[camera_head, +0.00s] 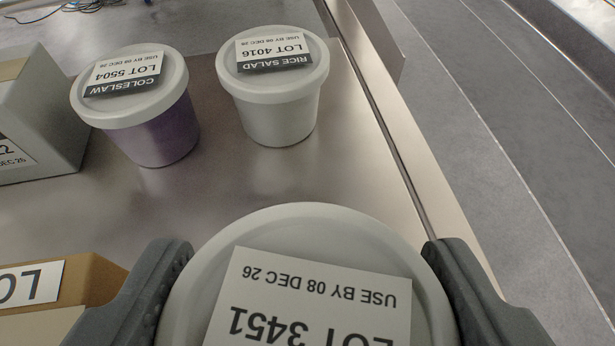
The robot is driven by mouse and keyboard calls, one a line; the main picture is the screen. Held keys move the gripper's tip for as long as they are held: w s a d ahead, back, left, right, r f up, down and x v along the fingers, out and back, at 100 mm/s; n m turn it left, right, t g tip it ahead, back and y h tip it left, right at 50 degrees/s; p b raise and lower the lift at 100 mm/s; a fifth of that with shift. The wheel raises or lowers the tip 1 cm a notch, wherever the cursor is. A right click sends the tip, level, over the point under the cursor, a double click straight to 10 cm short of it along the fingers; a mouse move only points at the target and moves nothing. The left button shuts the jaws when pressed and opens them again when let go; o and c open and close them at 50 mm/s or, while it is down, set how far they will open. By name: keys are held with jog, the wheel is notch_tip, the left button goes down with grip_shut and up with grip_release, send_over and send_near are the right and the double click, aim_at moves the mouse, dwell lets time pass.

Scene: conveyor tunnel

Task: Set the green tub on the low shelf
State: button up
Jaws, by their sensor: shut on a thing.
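My gripper (310,250) is shut on a round tub (310,222) at the bottom of the view, with one dark finger on each side of its lid. The lid is white and bears an upside-down label reading LOT 3451, USE BY 08 DEC 26. The tub's body is hidden under the lid, so I cannot tell whether it is green. The surface below is bare steel (240,185); I cannot tell whether it is the low shelf. I cannot tell whether the held tub touches it.
A purple coleslaw tub (165,135) and a white rice salad tub (280,120) stand upright ahead. A pale box (45,115) is at the left edge, a brown box (90,278) at lower left. A raised steel edge (385,125) runs along the right, with grey floor (500,130) beyond.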

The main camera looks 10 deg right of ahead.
aim_at(308, 318)
jog(key=shift+w+d, duration=0.1)
jog(key=shift+w, duration=0.4)
notch_tip(308, 318, down, 4)
jog(key=shift+r+b, duration=0.25)
jog(key=shift+b, duration=0.45)
jog(key=shift+r, duration=0.1)
jog(key=o, duration=1.1)
jog(key=p+v, duration=0.2)
jog(key=v, duration=1)
